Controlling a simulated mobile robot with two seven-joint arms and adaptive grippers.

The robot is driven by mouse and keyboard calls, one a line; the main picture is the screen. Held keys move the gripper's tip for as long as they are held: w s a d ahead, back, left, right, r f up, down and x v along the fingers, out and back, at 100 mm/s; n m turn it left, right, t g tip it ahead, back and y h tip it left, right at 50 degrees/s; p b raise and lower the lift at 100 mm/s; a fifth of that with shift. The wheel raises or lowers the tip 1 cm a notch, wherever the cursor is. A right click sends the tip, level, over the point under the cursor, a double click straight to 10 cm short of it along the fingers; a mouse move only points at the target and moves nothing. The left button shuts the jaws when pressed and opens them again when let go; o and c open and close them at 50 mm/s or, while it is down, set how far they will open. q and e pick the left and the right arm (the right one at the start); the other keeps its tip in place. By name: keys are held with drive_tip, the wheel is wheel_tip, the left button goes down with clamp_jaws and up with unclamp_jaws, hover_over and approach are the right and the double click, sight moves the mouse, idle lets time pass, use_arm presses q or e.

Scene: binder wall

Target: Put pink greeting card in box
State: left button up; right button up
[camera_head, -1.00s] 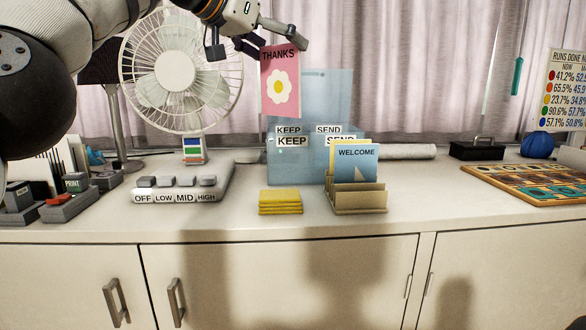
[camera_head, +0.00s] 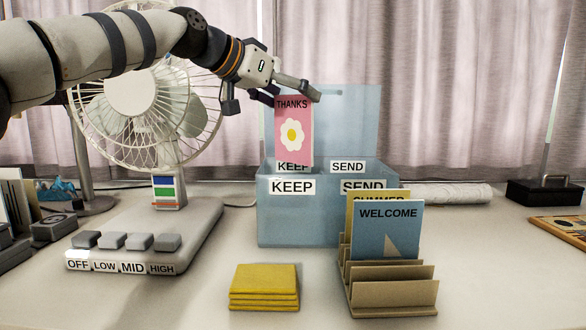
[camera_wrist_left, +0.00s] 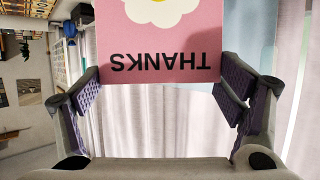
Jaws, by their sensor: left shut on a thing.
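My left gripper (camera_head: 290,95) is shut on the pink greeting card (camera_head: 306,150), which reads THANKS and shows a white flower. The card hangs upright from the fingers. In the left wrist view the card (camera_wrist_left: 162,45) sits between the two purple finger pads (camera_wrist_left: 162,95). The blue box (camera_head: 268,222) stands on the counter with KEEP and SEND labels and a raised back lid. In the head view the card's lower edge overlaps the KEEP side of the box opening; its exact depth is hard to tell. My right gripper is not in view.
A card rack (camera_head: 390,295) with a WELCOME card (camera_head: 385,232) and a yellow card stands in front of the box's right side. Yellow folded items (camera_head: 264,288) lie to its left. A fan (camera_head: 150,95) with a button base stands left. A dark case (camera_head: 545,193) is at right.

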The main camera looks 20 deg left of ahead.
sight(291, 159)
use_arm(q)
wheel_tip(291, 159, down, 12)
drive_tip(key=shift+w+f+p, duration=0.1)
drive_tip(key=shift+p, duration=0.2)
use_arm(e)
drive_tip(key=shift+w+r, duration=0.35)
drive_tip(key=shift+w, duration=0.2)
use_arm(q)
drive_tip(key=shift+f, duration=0.15)
